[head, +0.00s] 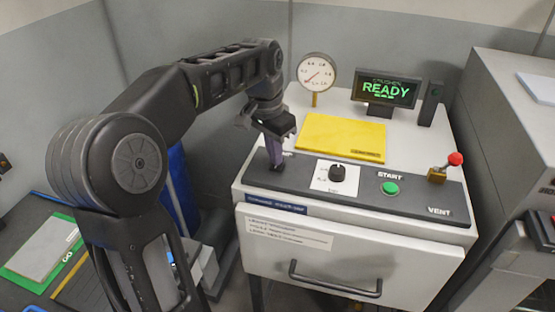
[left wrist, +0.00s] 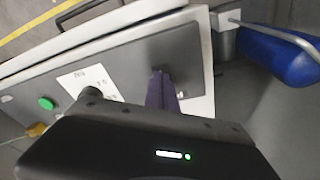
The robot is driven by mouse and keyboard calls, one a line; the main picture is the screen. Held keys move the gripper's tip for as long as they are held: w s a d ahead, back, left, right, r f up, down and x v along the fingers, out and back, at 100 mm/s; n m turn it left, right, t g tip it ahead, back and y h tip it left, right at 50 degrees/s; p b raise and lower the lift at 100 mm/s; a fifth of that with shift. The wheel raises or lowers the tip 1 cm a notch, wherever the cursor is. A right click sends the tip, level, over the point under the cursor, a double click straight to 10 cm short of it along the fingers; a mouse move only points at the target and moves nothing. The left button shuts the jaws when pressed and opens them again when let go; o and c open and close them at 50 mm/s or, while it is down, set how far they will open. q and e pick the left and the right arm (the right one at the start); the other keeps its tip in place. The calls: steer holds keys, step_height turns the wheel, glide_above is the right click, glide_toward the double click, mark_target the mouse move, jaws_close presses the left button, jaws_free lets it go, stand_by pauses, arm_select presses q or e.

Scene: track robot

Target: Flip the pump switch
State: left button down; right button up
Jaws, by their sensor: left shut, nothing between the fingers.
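My left gripper (head: 276,163) is shut and empty, pointing down over the left end of the dark control panel (head: 312,183). The pump switch is hidden behind or under its fingers, and only part of a label shows beside them. In the left wrist view the shut purple fingers (left wrist: 160,85) reach to the dark panel (left wrist: 130,58) near its end. A small dark shape lies at the fingertips; I cannot tell whether they touch it. My right gripper is not in view.
The panel also carries a black knob (head: 338,173), a green START button (head: 390,188) and a red-tipped VENT lever (head: 455,160). Behind are a yellow sheet (head: 340,138), a round gauge (head: 317,72) and a display reading READY (head: 386,89). A drawer handle (head: 335,285) juts out in front.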

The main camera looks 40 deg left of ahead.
mark_target(275, 168)
arm_select(q)
step_height(275, 168, up, 4)
steer(key=p, duration=0.3)
steer(key=shift+r, duration=1)
